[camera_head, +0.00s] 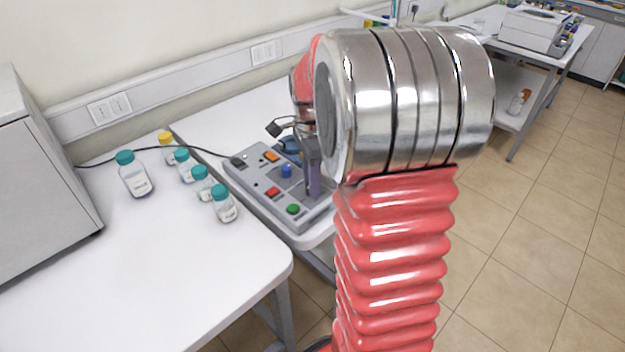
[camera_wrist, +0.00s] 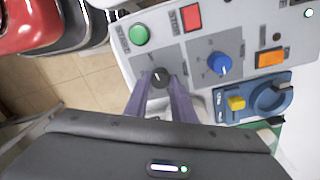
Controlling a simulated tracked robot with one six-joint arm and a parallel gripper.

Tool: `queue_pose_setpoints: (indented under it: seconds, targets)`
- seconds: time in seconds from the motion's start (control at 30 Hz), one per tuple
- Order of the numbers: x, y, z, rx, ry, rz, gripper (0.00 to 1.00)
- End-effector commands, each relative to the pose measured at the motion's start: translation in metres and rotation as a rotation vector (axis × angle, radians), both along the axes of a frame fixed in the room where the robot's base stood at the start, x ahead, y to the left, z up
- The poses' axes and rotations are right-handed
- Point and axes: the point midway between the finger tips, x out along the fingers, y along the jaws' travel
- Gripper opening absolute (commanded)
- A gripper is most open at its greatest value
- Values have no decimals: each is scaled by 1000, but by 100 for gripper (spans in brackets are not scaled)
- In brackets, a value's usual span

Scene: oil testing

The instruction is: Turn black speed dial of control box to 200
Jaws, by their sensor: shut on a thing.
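The grey control box (camera_head: 260,202) sits at the edge of the white table in the head view. In the wrist view its panel (camera_wrist: 198,48) shows the black speed dial (camera_wrist: 160,76) with a white mark, between my two purple fingertips. My gripper (camera_wrist: 161,84) is shut on the dial. In the head view the dial is hidden behind my arm, and only part of my gripper (camera_head: 314,180) shows over the box. A blue dial (camera_wrist: 219,64) is to the right of the black one in the wrist view. The scale numbers are too small to read.
The box also has a green button (camera_wrist: 139,35), a red switch (camera_wrist: 191,17) and an orange switch (camera_wrist: 270,58). Several teal-capped bottles (camera_head: 224,205) stand left of the box. A black cable (camera_head: 205,151) runs behind them.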

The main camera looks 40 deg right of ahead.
Motion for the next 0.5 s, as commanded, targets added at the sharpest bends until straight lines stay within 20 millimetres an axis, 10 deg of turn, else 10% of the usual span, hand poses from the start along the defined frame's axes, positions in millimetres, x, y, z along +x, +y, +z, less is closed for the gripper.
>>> queue_pose_setpoints:
  seconds: [0.07,0.1,0.5]
  targets:
    - [2,1,1,2,-7,0,0]
    - [2,1,1,2,-7,0,23]
    - [1,0,0,0,-2,0,41]
